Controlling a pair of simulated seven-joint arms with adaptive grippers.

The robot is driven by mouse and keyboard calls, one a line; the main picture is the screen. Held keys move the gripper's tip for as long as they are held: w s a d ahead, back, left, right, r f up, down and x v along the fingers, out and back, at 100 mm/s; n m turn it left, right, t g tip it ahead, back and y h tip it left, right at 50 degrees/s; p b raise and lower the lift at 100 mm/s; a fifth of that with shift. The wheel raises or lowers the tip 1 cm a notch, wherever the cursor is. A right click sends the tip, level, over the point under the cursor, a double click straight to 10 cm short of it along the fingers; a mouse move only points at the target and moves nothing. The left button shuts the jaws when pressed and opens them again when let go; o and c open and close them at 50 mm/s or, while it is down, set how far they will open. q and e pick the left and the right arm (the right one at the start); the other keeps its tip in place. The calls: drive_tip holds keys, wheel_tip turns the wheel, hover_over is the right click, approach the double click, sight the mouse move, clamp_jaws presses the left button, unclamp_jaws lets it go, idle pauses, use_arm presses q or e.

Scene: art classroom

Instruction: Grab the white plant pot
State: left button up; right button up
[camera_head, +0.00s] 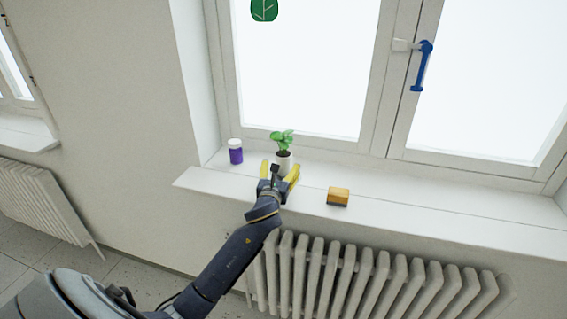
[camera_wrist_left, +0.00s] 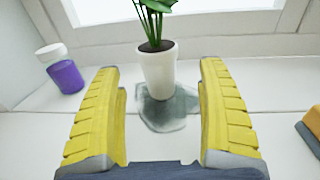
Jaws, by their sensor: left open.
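The white plant pot (camera_head: 285,163) stands upright on the windowsill and holds dark soil and a green leafy plant (camera_head: 282,141). It also shows in the left wrist view (camera_wrist_left: 158,75), with the plant's stems rising from it. My left gripper (camera_head: 280,172) is open in front of the pot, with its yellow fingers spread. In the left wrist view my left gripper (camera_wrist_left: 160,85) has a finger to each side of the pot's line, and the pot stands just beyond the fingertips, with no contact visible. My right gripper is not in view.
A purple jar with a white lid (camera_head: 236,151) stands left of the pot. A yellow-orange block with a dark base (camera_head: 338,196) lies to the right. A greyish wet-looking patch (camera_wrist_left: 168,108) surrounds the pot's foot. The window is behind; a radiator (camera_head: 345,275) is below the sill (camera_head: 430,215).

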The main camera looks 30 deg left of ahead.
sight(283, 157)
use_arm(q)
drive_tip(key=shift+x, duration=3.35)
drive_tip(key=shift+s+a, duration=0.1)
drive_tip(key=shift+a, duration=0.05)
drive_tip(key=c, duration=1.4)
drive_tip(key=shift+c, duration=0.5)
drive_tip(key=shift+r, duration=0.2)
